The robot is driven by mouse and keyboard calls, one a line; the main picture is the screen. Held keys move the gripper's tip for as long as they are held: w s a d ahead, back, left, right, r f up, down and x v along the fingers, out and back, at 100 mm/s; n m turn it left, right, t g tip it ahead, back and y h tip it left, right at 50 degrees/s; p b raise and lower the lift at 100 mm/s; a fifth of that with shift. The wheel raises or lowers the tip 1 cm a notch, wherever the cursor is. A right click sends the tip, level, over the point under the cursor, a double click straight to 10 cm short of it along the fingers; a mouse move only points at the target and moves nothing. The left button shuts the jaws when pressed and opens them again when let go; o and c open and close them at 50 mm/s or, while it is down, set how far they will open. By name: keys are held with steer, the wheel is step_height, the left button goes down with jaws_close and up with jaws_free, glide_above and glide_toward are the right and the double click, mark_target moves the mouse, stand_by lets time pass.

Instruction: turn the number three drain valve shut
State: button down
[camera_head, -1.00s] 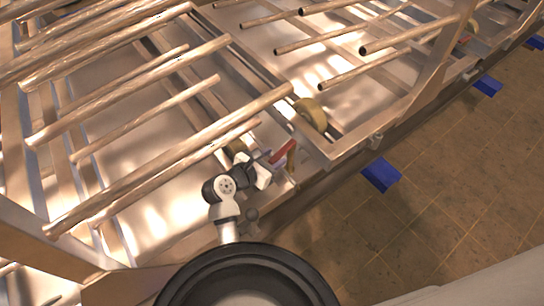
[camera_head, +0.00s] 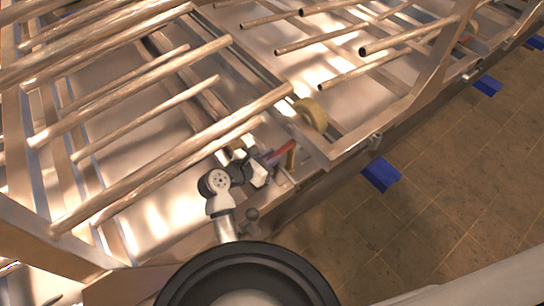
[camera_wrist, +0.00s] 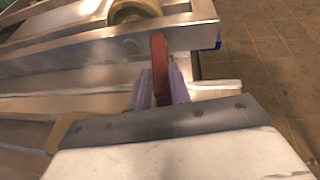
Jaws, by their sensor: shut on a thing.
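A red valve handle (camera_head: 281,152) is at the lower edge of the metal frame, left of the blue block. No number on it can be read. My gripper (camera_head: 268,162) reaches it from the lower left and is shut on it. In the wrist view the red handle (camera_wrist: 159,58) stands upright between the two purple fingers of my gripper (camera_wrist: 159,88). A tan piece (camera_head: 291,156) shows beside the handle's end. The valve's body is mostly hidden by my gripper and arm.
Metal tubes (camera_head: 150,85) run above and left of my arm. A tan wheel (camera_head: 312,114) sits on the frame rail (camera_head: 345,145) just above the handle. Blue blocks (camera_head: 381,174) line the frame's foot. Brown tiled floor (camera_head: 440,210) on the right is open.

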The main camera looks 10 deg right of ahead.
steer(key=shift+w+a+m+g+h, duration=0.15)
steer(key=shift+m+g+h, duration=0.15)
steer(key=c, duration=1.3)
jaws_free()
steer(key=s+a+b, duration=0.1)
steer(key=s+a, duration=0.1)
steer(key=a, duration=0.3)
steer(key=s+a+r+b, duration=0.1)
steer(key=s+a, duration=0.2)
steer(key=a, duration=0.1)
steer(key=s+a+r+b, duration=0.1)
steer(key=s+a, duration=0.2)
steer(key=a, duration=0.2)
steer(key=shift+a+b, duration=0.3)
steer(key=shift+a, duration=0.05)
steer(key=shift+c, duration=0.2)
